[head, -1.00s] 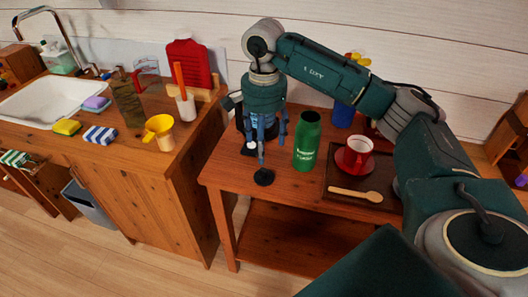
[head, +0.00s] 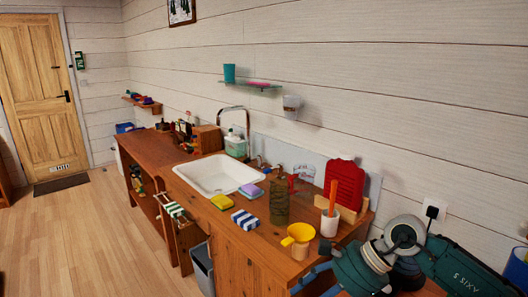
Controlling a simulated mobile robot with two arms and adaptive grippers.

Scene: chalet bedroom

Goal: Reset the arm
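My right arm comes in at the lower right corner, dark green with grey joints. Its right gripper (head: 314,279) is at the bottom edge, just below and in front of the counter's near right end. Blue finger parts show there, partly cut off by the frame, so whether it is open or shut is unclear. No held object shows. My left gripper is not in view.
The wooden counter (head: 262,250) holds a white sink (head: 218,174), sponges, a dark green container (head: 279,202), a yellow cup (head: 298,236) and a red board (head: 344,187). Floor (head: 95,235) is clear toward the door (head: 36,95).

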